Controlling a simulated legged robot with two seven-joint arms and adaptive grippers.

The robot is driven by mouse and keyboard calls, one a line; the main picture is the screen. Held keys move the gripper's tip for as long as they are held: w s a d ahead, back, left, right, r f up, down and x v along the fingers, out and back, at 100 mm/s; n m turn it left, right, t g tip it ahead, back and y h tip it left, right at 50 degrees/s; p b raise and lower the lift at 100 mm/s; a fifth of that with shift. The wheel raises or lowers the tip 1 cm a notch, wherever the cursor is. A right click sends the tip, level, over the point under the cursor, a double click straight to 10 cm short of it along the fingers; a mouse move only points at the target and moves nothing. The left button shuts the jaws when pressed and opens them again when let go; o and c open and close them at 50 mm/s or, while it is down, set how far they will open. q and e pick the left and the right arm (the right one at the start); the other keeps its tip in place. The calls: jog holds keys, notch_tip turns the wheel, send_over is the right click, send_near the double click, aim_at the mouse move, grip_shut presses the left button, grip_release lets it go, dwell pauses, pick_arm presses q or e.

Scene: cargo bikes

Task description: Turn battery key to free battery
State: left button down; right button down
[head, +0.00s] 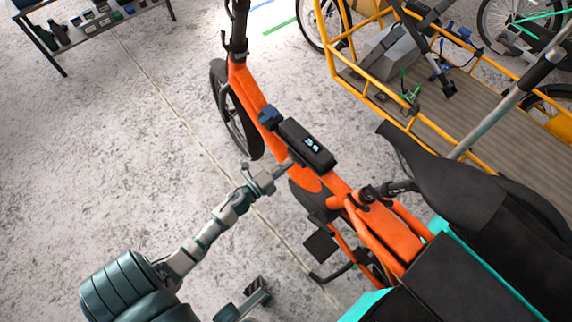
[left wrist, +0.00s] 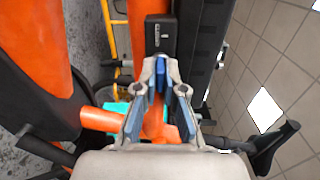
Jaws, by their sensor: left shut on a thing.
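The orange cargo bike (head: 245,88) stands with a black battery unit (head: 307,143) on its frame; a small lit display shows on the unit. In the left wrist view the black unit (left wrist: 160,33) lies just ahead of the fingertips. My left gripper (head: 283,166) is at the near side of the unit. In the left wrist view its fingers (left wrist: 160,70) close together at the tips, at the unit's lower end. The key is hidden between the fingertips, so its turn angle cannot be told. My right gripper is not seen.
A black saddle (head: 450,178) and a teal-edged box (head: 455,275) are close on the right. A yellow cargo frame (head: 350,85) stands behind the bike. A shelf (head: 90,25) is far at the upper left. The floor left of the bike is clear.

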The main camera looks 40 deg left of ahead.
pick_arm(q)
jog(key=shift+s+d+f, duration=0.1)
jog(key=shift+d+f, duration=0.2)
jog(key=shift+f, duration=0.05)
jog(key=c, duration=1.3)
grip_release()
jog(key=shift+r, duration=0.15)
jog(key=s, duration=0.8)
jog(key=s+a, duration=0.1)
jog(key=s, duration=0.2)
jog(key=shift+s, duration=0.4)
